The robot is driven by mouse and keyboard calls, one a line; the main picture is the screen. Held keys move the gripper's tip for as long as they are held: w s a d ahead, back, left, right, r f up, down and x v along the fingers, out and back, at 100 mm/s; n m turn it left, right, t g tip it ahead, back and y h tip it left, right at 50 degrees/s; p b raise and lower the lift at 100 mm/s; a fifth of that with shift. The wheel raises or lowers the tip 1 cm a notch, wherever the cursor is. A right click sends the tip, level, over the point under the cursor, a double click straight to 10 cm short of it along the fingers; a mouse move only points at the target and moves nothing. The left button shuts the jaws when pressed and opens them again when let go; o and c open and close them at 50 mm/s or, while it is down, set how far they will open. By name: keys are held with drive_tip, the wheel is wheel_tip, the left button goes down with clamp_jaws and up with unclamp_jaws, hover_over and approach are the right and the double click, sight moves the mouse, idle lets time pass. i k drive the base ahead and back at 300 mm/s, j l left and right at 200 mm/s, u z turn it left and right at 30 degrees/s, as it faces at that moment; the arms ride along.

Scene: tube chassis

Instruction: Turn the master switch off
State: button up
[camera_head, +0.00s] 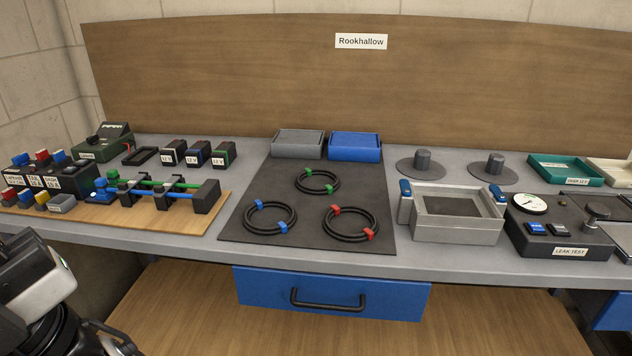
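No switch in view is legibly labelled as the master switch. On the wooden board (185,222) at the left, a blue knob-like part (101,191) sits at the left end of a blue rod and a green rod held in black blocks. I cannot tell whether this part is the switch or how it is set. A dark green box (103,143) with a black knob stands behind the board. Part of my arm fills the lower left corner. The dark end of my gripper (114,342) seems to show there, cut off by the frame edge, well in front of the bench.
Small labelled blocks (198,154) stand behind the board. A dark mat (290,228) carries three cable rings. Grey and blue bins (354,147) stand behind it. A grey box (457,226) and a leak test unit (552,246) are at right. A blue drawer (400,300) is below the bench edge.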

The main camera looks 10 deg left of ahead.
sight(21, 159)
drive_tip(key=u, duration=1.45)
drive_tip(key=i+u, duration=0.15)
drive_tip(key=i, duration=0.55)
drive_tip(key=i+u, duration=0.15)
drive_tip(key=i, duration=0.55)
drive_tip(key=i+l+u, duration=0.15)
drive_tip(key=i, duration=0.5)
